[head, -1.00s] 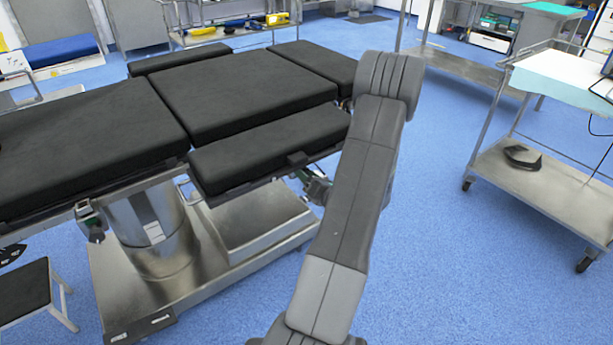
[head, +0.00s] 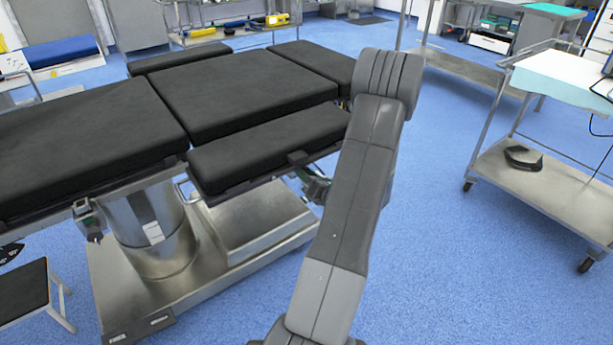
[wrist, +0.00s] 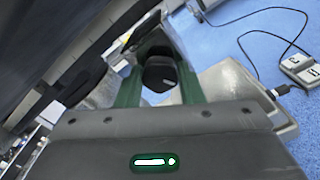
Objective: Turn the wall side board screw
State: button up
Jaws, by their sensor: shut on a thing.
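The wall side board screw shows in the wrist view as a dark, rounded knob (wrist: 160,76) on a metal fitting at the table's edge. My gripper (wrist: 158,62) has its green fingers on both sides of the knob and is shut on it. The knob's lower part and the screw's shaft are hidden by the gripper. In the head view my own arm covers the gripper and most of the place where it holds the knob. The narrow black side board (head: 265,150) lies flat along the near side of the operating table (head: 250,90).
A metal clamp (head: 90,220) sits on the table's near rail. A black stool (head: 25,290) stands at the lower left. A steel cart (head: 530,175) stands at the right. A foot pedal (wrist: 300,68) with a cable lies on the blue floor.

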jog(key=shift+n+b, duration=5.6)
jog(key=shift+n, duration=9)
jog(key=shift+f+n, duration=0.1)
jog(key=shift+n, duration=0.2)
jog(key=o, duration=1)
